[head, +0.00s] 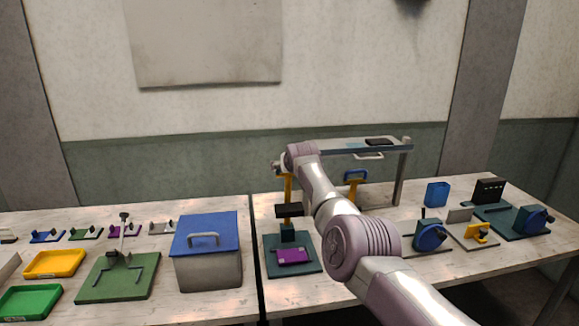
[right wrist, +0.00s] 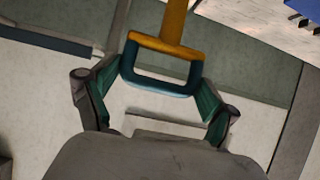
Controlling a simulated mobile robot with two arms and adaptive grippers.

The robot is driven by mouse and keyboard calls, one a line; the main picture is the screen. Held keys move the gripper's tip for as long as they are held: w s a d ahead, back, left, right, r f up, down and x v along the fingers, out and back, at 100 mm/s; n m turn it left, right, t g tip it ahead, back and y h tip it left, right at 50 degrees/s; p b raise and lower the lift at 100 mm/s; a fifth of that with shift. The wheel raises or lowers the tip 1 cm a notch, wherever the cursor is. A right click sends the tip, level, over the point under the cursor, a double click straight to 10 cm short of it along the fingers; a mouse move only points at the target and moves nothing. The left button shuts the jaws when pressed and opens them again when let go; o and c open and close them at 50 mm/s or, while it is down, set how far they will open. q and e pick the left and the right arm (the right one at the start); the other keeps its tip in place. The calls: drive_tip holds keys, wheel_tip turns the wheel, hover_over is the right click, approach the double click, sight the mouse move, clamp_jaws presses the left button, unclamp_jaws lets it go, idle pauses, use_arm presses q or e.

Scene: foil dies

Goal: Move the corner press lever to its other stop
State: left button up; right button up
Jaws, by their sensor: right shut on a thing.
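A press with a teal base plate (head: 308,267) and a purple die block (head: 293,256) stands at the left end of the right table. Its yellow lever (head: 288,187) stands upright, its top hidden by my right arm. In the right wrist view the yellow lever (right wrist: 174,22) ends in a teal loop handle (right wrist: 160,84). My right gripper (right wrist: 158,92) is shut on this handle, one green finger at each side. A second yellow lever with a blue handle (head: 356,174) stands farther right, its base hidden behind my arm. My left gripper is out of view.
A raised shelf (head: 350,149) crosses behind my arm. A grey box with a blue lid (head: 205,236) stands left of the press. Blue-wheeled devices (head: 430,235) stand to the right. Trays (head: 55,264) and a green fixture (head: 118,277) are on the left table.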

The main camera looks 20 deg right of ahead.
drive_tip(key=shift+w+d+r, duration=0.1)
drive_tip(key=shift+d+r, duration=0.05)
drive_tip(key=shift+r, duration=0.3)
drive_tip(key=shift+w+d+r, duration=0.1)
drive_tip(key=shift+d+r, duration=0.05)
drive_tip(key=shift+r, duration=0.25)
drive_tip(key=o, duration=1.4)
drive_tip(key=shift+f, duration=0.1)
drive_tip(key=shift+w+f, duration=0.45)
drive_tip(key=shift+f, duration=0.15)
drive_tip(key=shift+s+a+r, duration=0.25)
drive_tip(key=shift+s+r, duration=0.05)
drive_tip(key=shift+s, duration=0.2)
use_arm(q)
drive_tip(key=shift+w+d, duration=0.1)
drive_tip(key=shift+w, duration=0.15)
use_arm(e)
drive_tip(key=v, duration=1)
drive_tip(key=shift+s, duration=0.4)
